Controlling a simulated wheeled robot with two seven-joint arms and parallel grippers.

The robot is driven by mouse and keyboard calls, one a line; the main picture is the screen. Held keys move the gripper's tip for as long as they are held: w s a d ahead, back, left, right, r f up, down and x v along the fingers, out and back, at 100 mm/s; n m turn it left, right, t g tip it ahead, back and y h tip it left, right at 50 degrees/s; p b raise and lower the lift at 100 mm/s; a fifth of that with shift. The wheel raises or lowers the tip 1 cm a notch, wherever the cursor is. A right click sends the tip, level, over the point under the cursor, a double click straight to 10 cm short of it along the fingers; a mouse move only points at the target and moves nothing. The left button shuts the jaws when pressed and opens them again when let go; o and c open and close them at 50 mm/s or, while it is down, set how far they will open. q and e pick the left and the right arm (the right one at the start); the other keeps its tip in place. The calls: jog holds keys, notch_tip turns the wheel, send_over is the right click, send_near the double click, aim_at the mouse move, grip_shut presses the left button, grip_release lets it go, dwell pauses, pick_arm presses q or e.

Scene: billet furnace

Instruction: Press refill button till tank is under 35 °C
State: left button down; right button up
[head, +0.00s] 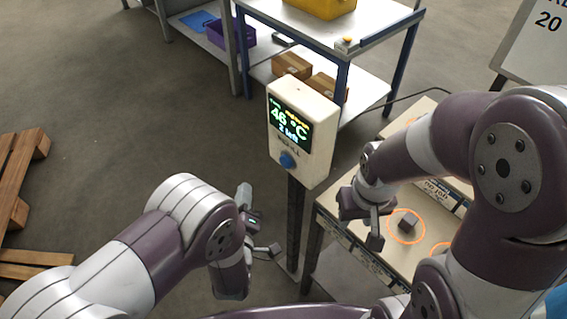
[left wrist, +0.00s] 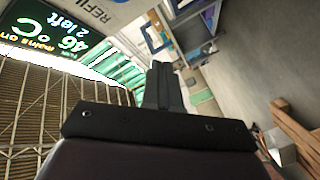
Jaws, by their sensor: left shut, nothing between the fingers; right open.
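The refill panel (head: 318,152) is a pale box on a dark post. The blue round refill button (head: 287,160) is at the panel's lower front. My left gripper (head: 262,250) is below and left of the button, apart from it, and shut with nothing in it. In the left wrist view its closed fingers (left wrist: 163,85) point forward, and the screen (left wrist: 45,38) shows at upper left; the button cannot be made out there. My right gripper (head: 366,228) is open, over the table to the right.
A table (head: 340,222) at right has a small dark block (head: 408,222) inside an orange ring. Behind the panel is a shelf unit (head: 375,88) with cardboard boxes (head: 291,66) and a yellow bin (head: 322,6). A wooden pallet (head: 18,190) lies at left. The floor between is clear.

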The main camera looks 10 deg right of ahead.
aim_at(286, 162)
pick_arm(q)
jog(key=w+d+b, duration=0.2)
jog(key=w+d, duration=0.3)
jog(key=d, duration=0.2)
jog(key=shift+b, duration=0.35)
jog(key=shift+w, duration=0.1)
dwell(1.7)
jog(key=shift+w+d, duration=0.2)
jog(key=shift+d, duration=0.15)
jog(key=shift+w+d+b, duration=0.35)
jog(key=shift+d+b, duration=0.1)
jog(key=shift+b, duration=0.05)
dwell(0.9)
jog(key=shift+s+a, duration=0.1)
jog(key=shift+s+a+p, duration=0.3)
jog(key=shift+s+a, duration=0.2)
jog(key=shift+a, duration=0.15)
